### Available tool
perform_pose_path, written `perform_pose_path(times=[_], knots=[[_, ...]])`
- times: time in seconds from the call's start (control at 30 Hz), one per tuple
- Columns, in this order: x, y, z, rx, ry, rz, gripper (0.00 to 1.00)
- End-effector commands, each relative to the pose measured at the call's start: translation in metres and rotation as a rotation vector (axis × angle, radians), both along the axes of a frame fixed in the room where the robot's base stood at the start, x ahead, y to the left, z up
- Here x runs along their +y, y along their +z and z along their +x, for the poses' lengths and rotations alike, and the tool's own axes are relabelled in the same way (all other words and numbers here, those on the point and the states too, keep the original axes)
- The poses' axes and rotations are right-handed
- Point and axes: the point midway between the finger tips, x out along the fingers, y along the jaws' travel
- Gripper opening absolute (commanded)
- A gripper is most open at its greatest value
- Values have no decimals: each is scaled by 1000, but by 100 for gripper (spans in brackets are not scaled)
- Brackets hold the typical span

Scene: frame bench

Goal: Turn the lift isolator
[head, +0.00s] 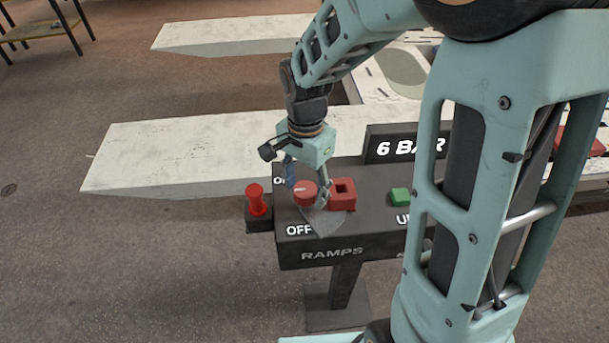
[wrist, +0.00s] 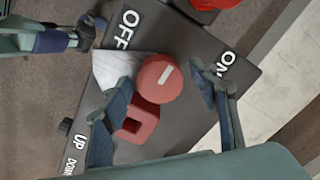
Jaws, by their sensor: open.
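The lift isolator is a round red knob (head: 305,192) with a white mark, on a dark control box (head: 330,256) labelled RAMPS. In the wrist view the knob (wrist: 160,78) sits between the OFF and ON labels, its mark slanting toward the gap between them. My gripper (head: 308,188) is open over the box, fingers pointing down. In the wrist view my gripper (wrist: 160,88) has blue-padded fingers spread on either side of the knob, apparently apart from it. A red block with a square hole (wrist: 138,122) sits right beside the knob, near one finger.
A pale triangular piece (head: 325,222) lies by the knob. A red mushroom-shaped button (head: 255,200) stands at the box's left end. A green button (head: 400,196) is to the right. A "6 BAR" sign (head: 400,147) rises behind. Pale ramps (head: 180,150) lie beyond.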

Motion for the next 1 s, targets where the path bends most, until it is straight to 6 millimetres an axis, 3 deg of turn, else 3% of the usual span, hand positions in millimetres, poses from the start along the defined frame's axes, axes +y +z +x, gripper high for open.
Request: perform_pose_path(times=[0.27, 0.77, 1.0], knots=[[0, -2, 0, -1, 0, 1, 55], [0, -2, 0, -1, 0, 1, 2], [0, -2, 0, -1, 8, 1, 0]])
